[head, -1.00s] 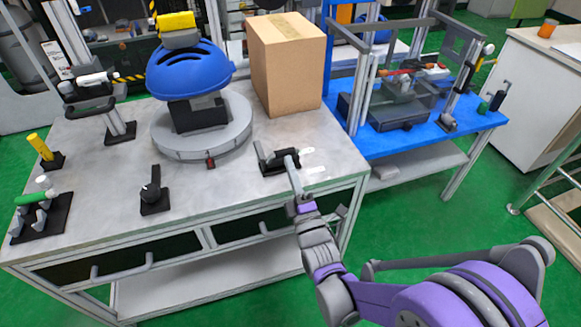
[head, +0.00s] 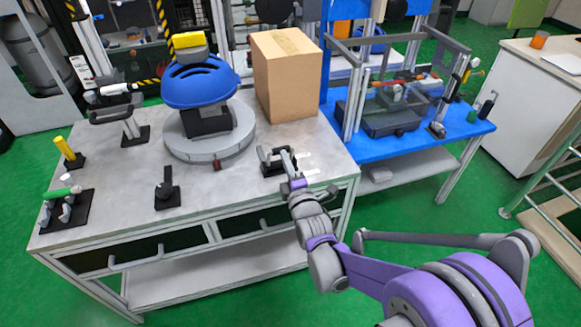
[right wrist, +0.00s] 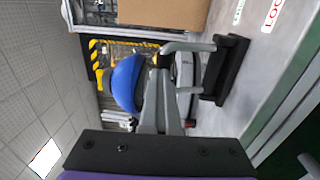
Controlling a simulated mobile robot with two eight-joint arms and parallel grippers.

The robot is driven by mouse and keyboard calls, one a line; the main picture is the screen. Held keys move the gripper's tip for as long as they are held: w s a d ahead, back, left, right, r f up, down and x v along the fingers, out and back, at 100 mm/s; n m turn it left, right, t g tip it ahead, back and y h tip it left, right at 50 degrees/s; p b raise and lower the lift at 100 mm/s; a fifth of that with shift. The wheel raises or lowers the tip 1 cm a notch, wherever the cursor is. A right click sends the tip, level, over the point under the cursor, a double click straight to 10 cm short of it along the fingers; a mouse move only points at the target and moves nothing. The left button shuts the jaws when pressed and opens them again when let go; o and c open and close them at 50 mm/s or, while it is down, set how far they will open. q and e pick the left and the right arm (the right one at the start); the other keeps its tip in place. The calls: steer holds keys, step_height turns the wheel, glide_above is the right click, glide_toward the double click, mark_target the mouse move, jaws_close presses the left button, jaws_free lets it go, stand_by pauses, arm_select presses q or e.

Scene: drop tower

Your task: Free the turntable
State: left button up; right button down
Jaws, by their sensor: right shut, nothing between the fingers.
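The turntable is a round grey disc (head: 238,140) on the bench, with a small dark red piece (head: 217,165) at its front edge. A blue helmet (head: 200,88) sits on it over a black block (head: 207,121). Right of it is a lock fixture with a black base (head: 268,170); this base also shows in the right wrist view (right wrist: 232,62), with a grey U-shaped handle (right wrist: 188,47). My right gripper (head: 287,158) is shut and empty, right at the fixture. In the right wrist view its fingertips (right wrist: 164,65) overlap the handle; contact is unclear. My left gripper is out of view.
A cardboard box (head: 287,80) stands behind the fixture. A blue table (head: 400,145) with a framed rig adjoins at right. The bench front middle is clear.

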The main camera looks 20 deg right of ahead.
mark_target(282, 147)
steer(key=shift+w+r+g+p, duration=0.3)
steer(key=shift+w+p, duration=0.05)
steer(key=shift+w, duration=0.15)
steer(key=shift+w+r+g+p, duration=0.25)
steer(key=shift+w+g+p, duration=0.05)
steer(key=shift+w, duration=0.15)
steer(key=w+g+p, duration=0.1)
steer(key=r+g+p, duration=0.1)
steer(key=shift+w+a+r+p, duration=0.1)
steer(key=shift+w+a+p, duration=0.1)
steer(key=shift+w+p, duration=0.15)
steer(key=shift+w+d+g, duration=0.15)
steer(key=shift+w+g, duration=0.15)
steer(key=shift+g, duration=0.4)
steer(key=shift+w+g, duration=0.25)
steer(key=shift+g, duration=0.05)
steer(key=shift+w+r+g+p, duration=0.15)
steer(key=shift+w+g+p, duration=0.3)
steer(key=shift+w+g, duration=0.2)
steer(key=shift+w+g+p, duration=0.6)
steer(key=shift+g, duration=0.15)
steer(key=shift+w+f+g, duration=0.2)
steer(key=shift+w+g, duration=0.1)
steer(key=shift+w, duration=0.1)
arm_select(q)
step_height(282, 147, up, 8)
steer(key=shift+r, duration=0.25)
arm_select(e)
steer(key=shift+w, duration=0.3)
